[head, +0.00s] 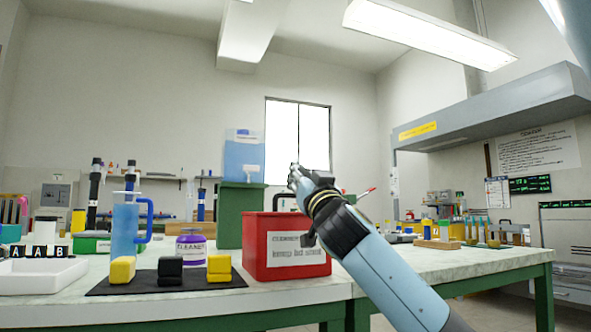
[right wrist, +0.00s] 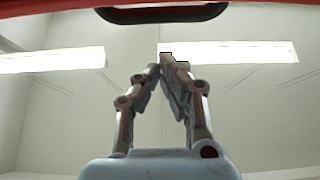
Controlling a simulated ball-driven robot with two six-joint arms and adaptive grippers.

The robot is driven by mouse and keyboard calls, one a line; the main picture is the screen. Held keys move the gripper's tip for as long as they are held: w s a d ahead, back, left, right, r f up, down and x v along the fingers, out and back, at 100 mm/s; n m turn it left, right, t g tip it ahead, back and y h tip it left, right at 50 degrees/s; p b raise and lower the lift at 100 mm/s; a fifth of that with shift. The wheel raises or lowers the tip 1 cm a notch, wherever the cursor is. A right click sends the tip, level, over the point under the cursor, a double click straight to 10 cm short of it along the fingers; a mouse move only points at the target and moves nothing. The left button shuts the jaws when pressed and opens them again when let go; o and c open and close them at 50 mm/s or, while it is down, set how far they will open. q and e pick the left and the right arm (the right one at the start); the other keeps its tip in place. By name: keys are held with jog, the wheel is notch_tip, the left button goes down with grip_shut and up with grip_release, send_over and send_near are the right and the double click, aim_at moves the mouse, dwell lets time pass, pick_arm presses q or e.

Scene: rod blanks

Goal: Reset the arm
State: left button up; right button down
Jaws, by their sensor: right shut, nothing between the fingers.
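My right gripper (head: 296,176) is raised above the table at the right rear of the red box, pointing up. In the right wrist view its two fingers (right wrist: 164,66) meet at the tips, with nothing between them. My right arm comes in from the lower right. The left gripper does not show in the head view.
A red box (head: 262,262) with a dark handle stands close to my right arm. A blue jug (head: 125,228), a purple-labelled jar (head: 191,248) and a white tray (head: 40,275) are to the left. The table (head: 480,258) at right has free room in front.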

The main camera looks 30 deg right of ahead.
pick_arm(q)
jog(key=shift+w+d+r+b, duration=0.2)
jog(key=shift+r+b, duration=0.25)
jog(key=shift+b, duration=0.35)
pick_arm(e)
jog(key=r+v, duration=0.1)
jog(key=v, duration=0.8)
jog(key=shift+s+a+f, duration=0.15)
jog(key=shift+s+f, duration=0.1)
jog(key=shift+s, duration=0.4)
